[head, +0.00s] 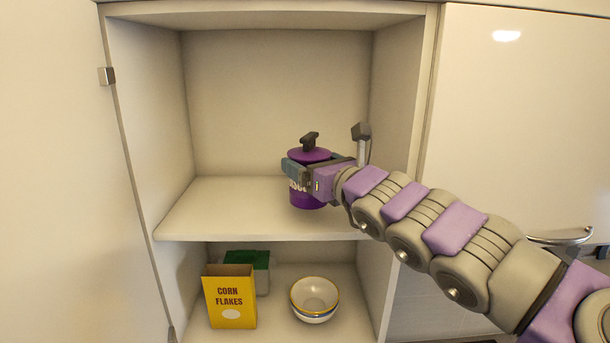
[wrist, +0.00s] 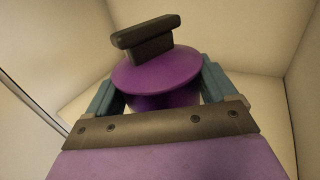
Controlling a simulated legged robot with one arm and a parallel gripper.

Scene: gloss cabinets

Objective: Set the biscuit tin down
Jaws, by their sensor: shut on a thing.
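The biscuit tin (head: 308,196) is a purple round tin with pale lettering and a dark handle on its lid. It is inside the open cabinet, upright, at the front right part of the middle shelf (head: 230,210). I cannot tell whether its base touches the shelf. My gripper (head: 311,168) is shut on the tin, one finger on each side below the lid. In the wrist view the tin's purple lid (wrist: 165,75) and dark handle fill the middle, between the two blue-grey fingers (wrist: 160,92). The tin's lower part is hidden there.
The lower shelf holds a yellow corn flakes box (head: 230,303), a green-topped container (head: 247,262) behind it and a bowl (head: 315,297). The middle shelf is bare left of the tin. The cabinet's right wall (head: 402,90) stands close to my arm.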

